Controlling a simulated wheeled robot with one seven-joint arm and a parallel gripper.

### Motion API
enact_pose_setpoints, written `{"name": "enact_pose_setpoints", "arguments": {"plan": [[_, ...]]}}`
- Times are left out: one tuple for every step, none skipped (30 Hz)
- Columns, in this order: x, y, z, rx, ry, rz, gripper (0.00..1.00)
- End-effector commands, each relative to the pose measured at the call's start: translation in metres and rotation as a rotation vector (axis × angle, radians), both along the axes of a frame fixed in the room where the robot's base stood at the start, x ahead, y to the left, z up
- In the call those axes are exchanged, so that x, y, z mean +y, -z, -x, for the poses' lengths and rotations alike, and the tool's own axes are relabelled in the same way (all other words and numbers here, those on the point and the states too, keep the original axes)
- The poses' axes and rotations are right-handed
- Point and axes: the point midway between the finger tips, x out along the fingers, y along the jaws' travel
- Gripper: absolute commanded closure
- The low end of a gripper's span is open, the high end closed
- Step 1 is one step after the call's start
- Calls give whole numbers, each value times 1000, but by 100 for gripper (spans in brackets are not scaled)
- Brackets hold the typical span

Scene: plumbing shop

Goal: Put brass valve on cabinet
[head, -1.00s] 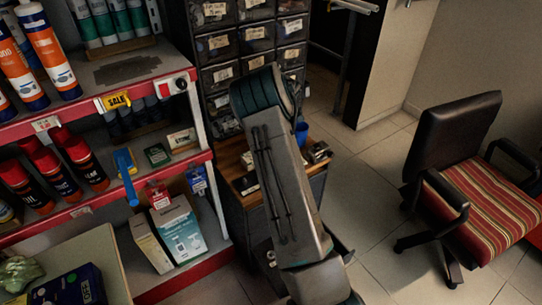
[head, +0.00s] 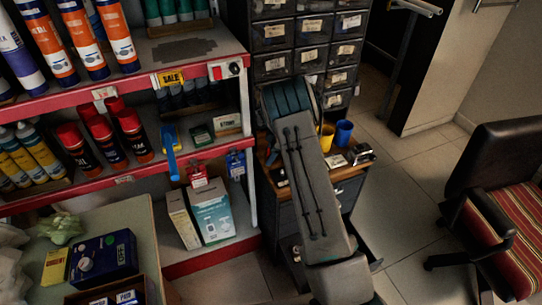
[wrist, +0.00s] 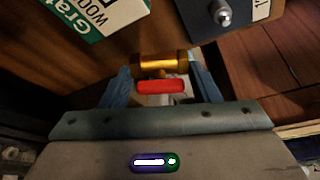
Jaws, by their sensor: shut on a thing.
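The brass valve (wrist: 147,63) has a yellow metal body and a red handle and shows in the wrist view. My gripper (wrist: 160,76) is shut on it, with a blue finger at each side. In the head view my arm covers the gripper and the valve. The cabinet (head: 350,173) has a wooden top and grey drawers; it stands right of the red-edged shelf, partly behind my arm.
A yellow cup (head: 327,138), a blue cup (head: 343,133) and small items occupy the cabinet top. Dark labelled bins (head: 271,34) rise behind it. The red-edged shelf (head: 205,150) is close on the left; a chair (head: 500,170) stands right. Tiled floor between is clear.

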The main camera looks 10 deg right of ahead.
Motion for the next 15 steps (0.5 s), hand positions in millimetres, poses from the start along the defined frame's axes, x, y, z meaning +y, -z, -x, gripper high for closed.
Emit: {"name": "enact_pose_setpoints", "arguments": {"plan": [[-1, 9, 0, 2, 1, 0, 71], [-1, 12, 0, 0, 1, 0, 71], [-1, 14, 0, 0, 0, 0, 71], [0, 15, 0, 0, -1, 0, 71], [0, 15, 0, -1, -1, 0, 71], [0, 15, 0, -1, -1, 0, 71], [0, 15, 0, -2, -1, 0, 71], [0, 14, 0, -2, -1, 0, 71], [0, 14, 0, -2, -1, 0, 71], [0, 15, 0, -1, -1, 0, 71], [0, 15, 0, -1, -1, 0, 71], [0, 16, 0, 0, -1, 0, 71], [0, 17, 0, 0, -1, 1, 71], [0, 18, 0, 1, -1, 1, 41], [0, 18, 0, 0, -1, 1, 30]]}}
